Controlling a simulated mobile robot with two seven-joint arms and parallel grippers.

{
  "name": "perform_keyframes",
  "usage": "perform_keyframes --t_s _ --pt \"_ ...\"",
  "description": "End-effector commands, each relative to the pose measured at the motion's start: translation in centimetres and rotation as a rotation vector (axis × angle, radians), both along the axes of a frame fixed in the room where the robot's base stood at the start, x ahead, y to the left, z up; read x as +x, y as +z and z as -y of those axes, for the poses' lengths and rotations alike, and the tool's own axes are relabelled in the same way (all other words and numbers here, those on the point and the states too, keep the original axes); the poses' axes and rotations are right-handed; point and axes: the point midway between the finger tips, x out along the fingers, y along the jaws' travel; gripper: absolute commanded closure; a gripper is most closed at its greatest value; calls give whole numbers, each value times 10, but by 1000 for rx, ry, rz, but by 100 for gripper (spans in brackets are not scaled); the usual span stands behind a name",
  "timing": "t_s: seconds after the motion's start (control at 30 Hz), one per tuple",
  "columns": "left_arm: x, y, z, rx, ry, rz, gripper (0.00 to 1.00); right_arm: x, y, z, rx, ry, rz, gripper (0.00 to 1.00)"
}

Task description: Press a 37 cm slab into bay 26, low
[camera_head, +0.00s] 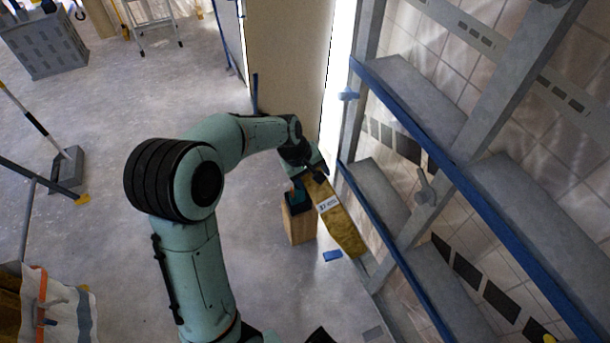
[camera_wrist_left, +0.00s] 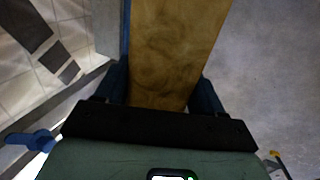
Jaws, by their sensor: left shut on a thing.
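A yellow-brown slab (camera_head: 342,228) with a small white label that seems to read 37 hangs from my left gripper (camera_head: 312,184), slanting down and right in the head view. My left gripper is shut on it. In the left wrist view, the slab (camera_wrist_left: 172,45) runs away between the two dark blue fingers of the gripper (camera_wrist_left: 162,88). The slab is beside the metal frame (camera_head: 404,116), close to its blue-edged left side; I cannot tell whether they touch. No bay number can be read, so bay 26 cannot be picked out. My right gripper is not in view.
A wooden block (camera_head: 298,226) with a dark teal thing on top stands on the floor just left of the slab. A small blue object (camera_head: 332,256) lies near the slab's lower end. A tall beige panel (camera_head: 288,60) stands behind. Open floor lies to the left.

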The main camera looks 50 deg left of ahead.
Motion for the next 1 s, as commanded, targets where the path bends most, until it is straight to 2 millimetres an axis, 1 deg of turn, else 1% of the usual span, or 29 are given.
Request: perform_keyframes --t_s 0.1,1.0 --pt "11 0 3 1 -2 2 90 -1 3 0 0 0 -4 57" --pt "80 -5 23 1 -2 2 90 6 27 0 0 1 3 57"
